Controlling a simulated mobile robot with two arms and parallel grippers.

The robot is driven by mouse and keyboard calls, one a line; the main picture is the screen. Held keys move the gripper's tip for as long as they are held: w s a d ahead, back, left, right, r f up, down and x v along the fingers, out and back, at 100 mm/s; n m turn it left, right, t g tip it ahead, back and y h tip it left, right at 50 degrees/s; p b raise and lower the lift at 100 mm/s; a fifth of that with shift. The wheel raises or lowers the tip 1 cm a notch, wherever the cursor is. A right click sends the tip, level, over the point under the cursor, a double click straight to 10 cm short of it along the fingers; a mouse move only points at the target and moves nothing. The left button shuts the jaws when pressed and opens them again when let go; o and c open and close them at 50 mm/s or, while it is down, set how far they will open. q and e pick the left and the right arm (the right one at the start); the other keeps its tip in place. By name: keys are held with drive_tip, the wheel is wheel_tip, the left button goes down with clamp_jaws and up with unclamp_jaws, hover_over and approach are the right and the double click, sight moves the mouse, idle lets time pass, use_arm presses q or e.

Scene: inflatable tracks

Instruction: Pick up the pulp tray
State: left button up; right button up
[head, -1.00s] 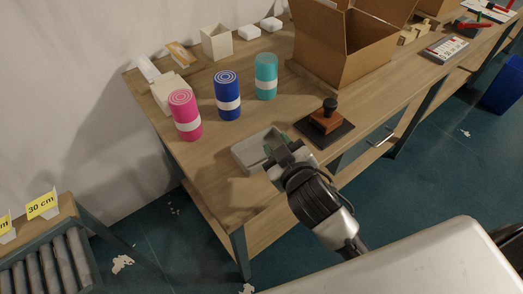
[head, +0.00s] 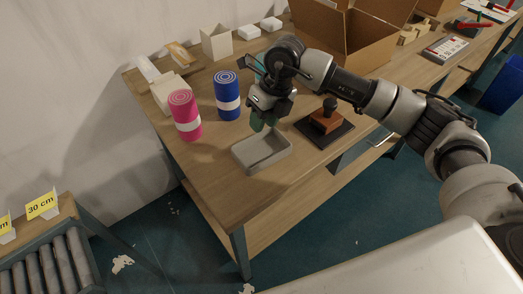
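The pulp tray (head: 268,161) is a shallow grey open tray. It lies flat on the wooden table near its front edge and looks empty. My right gripper (head: 262,124) points down with its green fingertips just above or behind the tray's back rim. I cannot tell whether they touch it, and the gap between the fingers does not show clearly. The tray still appears to rest on the table. My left gripper is not in view.
A pink roll (head: 185,116) and a blue roll (head: 228,96) stand left of the gripper; a teal roll is mostly hidden behind it. A stamp (head: 326,117) on a dark pad lies right of the tray. An open cardboard box (head: 348,38) stands behind. Table front-left is clear.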

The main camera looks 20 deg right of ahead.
drive_tip(key=w+d+r+h, duration=0.1)
drive_tip(key=d+h, duration=0.2)
drive_tip(key=d, duration=0.2)
hover_over(282, 136)
drive_tip(key=shift+m, duration=0.4)
drive_tip(key=f, duration=0.4)
drive_tip(key=shift+d+p, duration=0.2)
drive_tip(key=shift+p, duration=0.15)
drive_tip(key=shift+w+f+p, duration=0.1)
drive_tip(key=shift+f+p, duration=0.65)
drive_tip(key=shift+f, duration=2.35)
drive_tip(key=shift+a, duration=0.1)
drive_tip(key=shift+c, duration=0.4)
clamp_jaws()
